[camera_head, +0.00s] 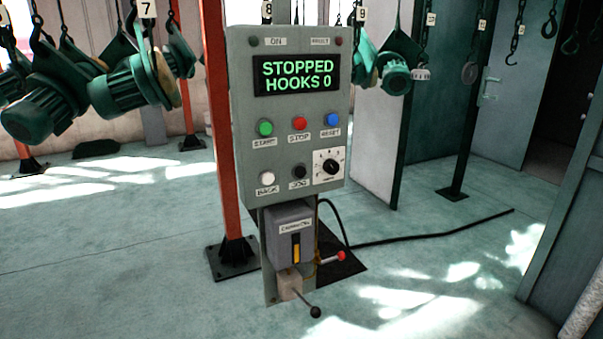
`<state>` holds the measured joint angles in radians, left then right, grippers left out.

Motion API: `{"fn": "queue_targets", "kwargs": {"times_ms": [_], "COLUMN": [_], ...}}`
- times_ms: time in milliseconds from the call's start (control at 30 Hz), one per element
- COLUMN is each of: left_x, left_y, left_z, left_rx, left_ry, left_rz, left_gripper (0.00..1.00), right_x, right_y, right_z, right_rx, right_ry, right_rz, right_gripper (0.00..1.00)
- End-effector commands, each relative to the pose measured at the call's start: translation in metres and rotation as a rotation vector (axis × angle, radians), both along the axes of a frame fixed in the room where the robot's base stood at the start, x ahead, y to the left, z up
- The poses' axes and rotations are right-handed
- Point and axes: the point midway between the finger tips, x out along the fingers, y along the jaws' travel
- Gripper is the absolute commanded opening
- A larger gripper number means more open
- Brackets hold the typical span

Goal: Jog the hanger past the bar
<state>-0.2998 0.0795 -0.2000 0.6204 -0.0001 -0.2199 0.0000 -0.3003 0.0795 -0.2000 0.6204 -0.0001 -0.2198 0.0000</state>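A grey control panel (243,150) stands in the middle. Its display (297,75) reads "STOPPED HOOKS 0" in green. A black button (299,171) labelled JOG sits in the lower row, beside a white button (267,178) labelled BACK. Above them are a green START button (265,128), a red STOP button (299,123) and a blue RESET button (332,119). Numbered hangers carry green motor-like parts; the hanger tagged 7 (147,9) is at upper left. I cannot tell which hanger or bar the task means. Neither gripper is in view.
A rotary knob (330,166) is on the panel. Below are a grey box (289,233) with a yellow handle, a red-knobbed lever (340,256) and a black-knobbed lever (315,312). An orange post (222,150) stands left. A black cable (430,237) crosses the floor. Empty hooks hang upper right.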

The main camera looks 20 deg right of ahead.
Motion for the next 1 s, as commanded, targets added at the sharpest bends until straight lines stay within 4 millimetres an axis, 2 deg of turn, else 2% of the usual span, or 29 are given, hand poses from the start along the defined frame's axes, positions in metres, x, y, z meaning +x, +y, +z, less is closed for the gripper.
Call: {"fn": "queue_targets", "kwargs": {"times_ms": [200,233,267,300,333,1000], "left_x": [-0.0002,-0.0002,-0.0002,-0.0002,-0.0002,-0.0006], "left_y": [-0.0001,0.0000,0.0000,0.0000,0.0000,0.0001], "left_z": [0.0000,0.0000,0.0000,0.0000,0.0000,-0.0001], "left_rx": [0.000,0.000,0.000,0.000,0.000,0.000], "left_ry": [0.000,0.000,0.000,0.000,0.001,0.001], "left_rz": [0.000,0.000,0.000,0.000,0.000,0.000], "left_gripper": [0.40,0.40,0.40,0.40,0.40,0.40], "right_x": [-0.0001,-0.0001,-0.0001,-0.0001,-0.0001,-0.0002], "right_y": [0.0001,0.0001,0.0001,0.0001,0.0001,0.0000], "right_z": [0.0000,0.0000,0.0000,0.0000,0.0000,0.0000], "right_rx": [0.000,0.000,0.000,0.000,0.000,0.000], "right_ry": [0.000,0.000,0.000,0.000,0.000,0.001], "right_rz": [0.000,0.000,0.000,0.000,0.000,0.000], "right_gripper": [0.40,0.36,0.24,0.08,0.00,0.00]}}
